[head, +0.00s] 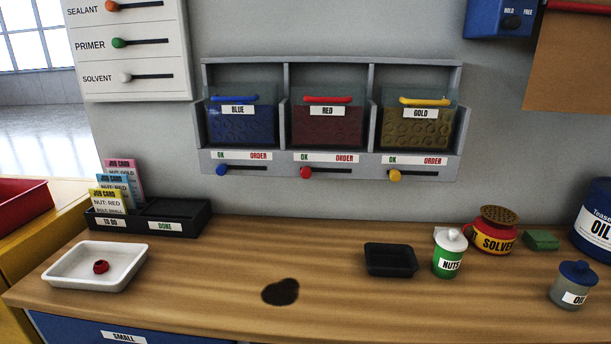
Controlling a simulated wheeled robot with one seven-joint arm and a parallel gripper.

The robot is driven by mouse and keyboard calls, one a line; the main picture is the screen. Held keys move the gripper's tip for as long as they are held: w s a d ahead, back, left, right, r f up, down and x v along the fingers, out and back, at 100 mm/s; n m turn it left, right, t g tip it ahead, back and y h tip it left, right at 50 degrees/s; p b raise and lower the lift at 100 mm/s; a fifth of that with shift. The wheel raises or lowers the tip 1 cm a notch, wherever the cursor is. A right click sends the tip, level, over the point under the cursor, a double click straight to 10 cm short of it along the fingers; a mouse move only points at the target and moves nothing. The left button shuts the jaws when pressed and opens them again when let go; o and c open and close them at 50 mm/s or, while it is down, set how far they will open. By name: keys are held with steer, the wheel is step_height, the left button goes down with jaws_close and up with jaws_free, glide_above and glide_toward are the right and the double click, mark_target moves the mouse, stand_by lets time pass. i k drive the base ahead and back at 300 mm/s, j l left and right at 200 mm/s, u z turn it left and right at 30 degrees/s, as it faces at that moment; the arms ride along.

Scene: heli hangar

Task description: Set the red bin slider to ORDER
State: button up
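The red bin (327,127) sits in the middle bay of the grey wall rack (333,62), with a RED label and a red handle. Below it is a strip marked OK on the left and ORDER on the right. The red slider knob (305,173) is at the left end of its dark slot, under OK. The blue slider knob (222,169) and the yellow slider knob (395,176) are also at the left ends of their slots. My gripper is not in the head view.
Below the rack is a wooden workbench (330,318) with a dark stain (280,291). On it are a white tray (96,266), a job card holder (150,217), a black tray (391,259), a nuts can (449,254), a solvent can (493,236) and an oil jar (573,286).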

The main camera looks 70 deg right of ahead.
mark_target(306, 172)
steer(key=l+z, duration=0.1)
steer(key=z, duration=0.4)
steer(key=l+z, duration=0.1)
steer(key=z, duration=0.35)
steer(key=l+z, duration=0.1)
steer(key=z, duration=0.4)
steer(key=j+z, duration=0.1)
steer(key=z, duration=0.7)
steer(key=k+j+z, duration=0.1)
steer(key=z, duration=0.3)
steer(key=l, duration=0.1)
steer(key=i+l+u, duration=0.15)
steer(key=u, duration=0.3)
steer(key=l+u, duration=0.25)
steer(key=u, duration=1.5)
steer(key=i+l, duration=0.05)
